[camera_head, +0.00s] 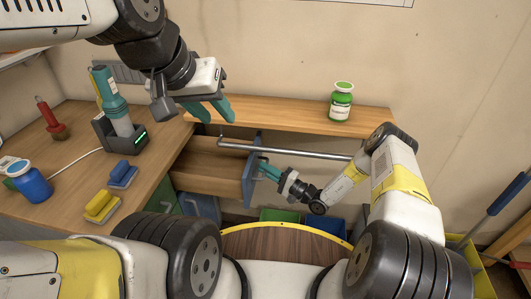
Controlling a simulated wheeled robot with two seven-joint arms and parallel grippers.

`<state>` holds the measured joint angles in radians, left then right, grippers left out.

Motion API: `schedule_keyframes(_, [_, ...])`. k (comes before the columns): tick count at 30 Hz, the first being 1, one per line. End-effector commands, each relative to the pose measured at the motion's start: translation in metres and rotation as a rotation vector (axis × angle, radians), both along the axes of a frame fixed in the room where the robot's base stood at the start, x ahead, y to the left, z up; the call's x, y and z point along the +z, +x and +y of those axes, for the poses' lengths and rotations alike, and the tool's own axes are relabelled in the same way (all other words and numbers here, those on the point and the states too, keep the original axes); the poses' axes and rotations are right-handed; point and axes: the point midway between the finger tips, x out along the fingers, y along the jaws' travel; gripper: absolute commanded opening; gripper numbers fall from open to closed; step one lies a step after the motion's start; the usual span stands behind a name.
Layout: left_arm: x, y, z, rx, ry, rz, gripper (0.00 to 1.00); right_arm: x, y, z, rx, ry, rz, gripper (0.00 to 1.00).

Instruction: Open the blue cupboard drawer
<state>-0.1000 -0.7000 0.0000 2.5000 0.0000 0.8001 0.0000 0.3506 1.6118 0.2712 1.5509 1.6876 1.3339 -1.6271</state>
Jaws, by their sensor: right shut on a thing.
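The blue cupboard drawer (249,177) stands pulled out to the right from under the left worktop, in the head view. Its wooden inside (212,160) shows behind the blue front and looks empty where visible. My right gripper (268,172) is shut at the outer face of the blue front, on the drawer's handle, which its fingers mostly hide. My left gripper (209,110) is raised above the corner of the worktop, with its teal fingers apart and nothing between them.
A metal rail (285,151) runs just above the drawer. A green-lidded bottle (341,101) stands on the back shelf. The left worktop holds a teal tool in a dock (120,130), sponges (102,206), a blue bottle (30,181) and a red screwdriver (50,118). Bins stand below.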

Motion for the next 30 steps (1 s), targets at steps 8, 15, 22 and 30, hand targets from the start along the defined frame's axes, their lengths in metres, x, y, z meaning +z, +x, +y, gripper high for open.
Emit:
schedule_keyframes(8, [0.0,0.0,0.0,0.0,0.0,0.0,0.36,-0.002,-0.001,0.0,0.001,-0.003,0.002,0.24])
schedule_keyframes(15, [0.0,0.0,0.0,0.0,0.0,0.0,0.36,-0.001,0.0,0.001,0.001,-0.002,0.001,0.34])
schedule_keyframes(22, [0.0,0.0,0.0,0.0,0.0,0.0,0.36,-0.002,-0.003,-0.007,-0.001,-0.002,0.001,0.34])
schedule_keyframes(30, [0.0,0.0,0.0,0.0,0.0,0.0,0.36,-0.01,-0.024,-0.047,-0.002,-0.001,0.002,0.34])
